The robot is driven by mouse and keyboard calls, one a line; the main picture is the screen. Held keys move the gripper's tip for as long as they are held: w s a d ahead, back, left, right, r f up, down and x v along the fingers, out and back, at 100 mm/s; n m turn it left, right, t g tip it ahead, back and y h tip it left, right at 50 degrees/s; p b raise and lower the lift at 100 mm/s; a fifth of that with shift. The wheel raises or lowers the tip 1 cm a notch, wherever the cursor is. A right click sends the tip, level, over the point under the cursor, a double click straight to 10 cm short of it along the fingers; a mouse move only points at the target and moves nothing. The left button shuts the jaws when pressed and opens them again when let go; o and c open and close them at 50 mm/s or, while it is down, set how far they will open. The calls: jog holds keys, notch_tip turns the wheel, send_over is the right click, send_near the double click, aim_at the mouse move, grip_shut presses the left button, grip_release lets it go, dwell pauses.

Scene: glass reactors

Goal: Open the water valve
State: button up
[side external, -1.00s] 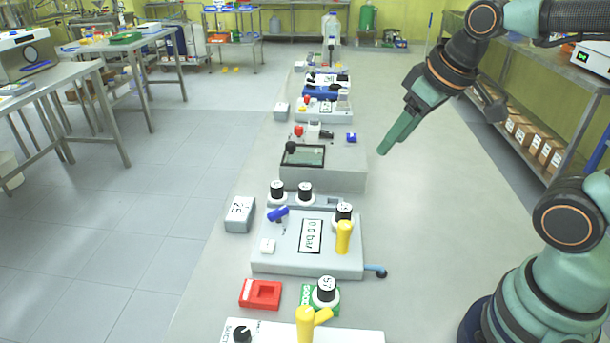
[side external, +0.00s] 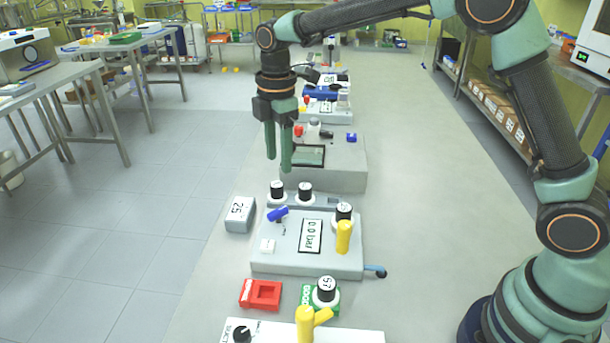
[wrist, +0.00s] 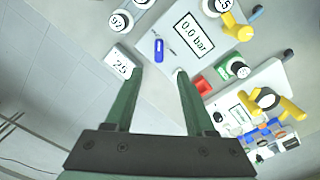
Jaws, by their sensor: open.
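A grey unit (side external: 290,258) with a display (side external: 311,236) reading 0.0 bar stands in the middle of the bench. It carries a small blue valve handle (side external: 278,214) at its left back and a yellow valve handle (side external: 343,237) at its right. No label shows which handle is the water valve. My gripper (side external: 279,163) points down, open and empty, above and behind the blue handle in the side view. In the wrist view, the blue handle (wrist: 158,47) lies beyond the gap between my fingertips (wrist: 159,74), apart from both.
Black-topped knobs (side external: 305,193) stand close behind the blue handle. A grey block marked 25 (side external: 240,214) sits to its left. A red block (side external: 260,294) and another yellow handle (side external: 307,322) are in front. A larger grey box (side external: 335,178) stands behind. The bench on the right is clear.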

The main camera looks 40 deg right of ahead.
aim_at(278, 210)
jog(key=shift+n, duration=0.4)
jog(key=f, duration=1.3)
jog(key=shift+w+a+f, duration=0.15)
jog(key=shift+w+a, duration=0.1)
jog(key=shift+a, duration=0.05)
grip_shut()
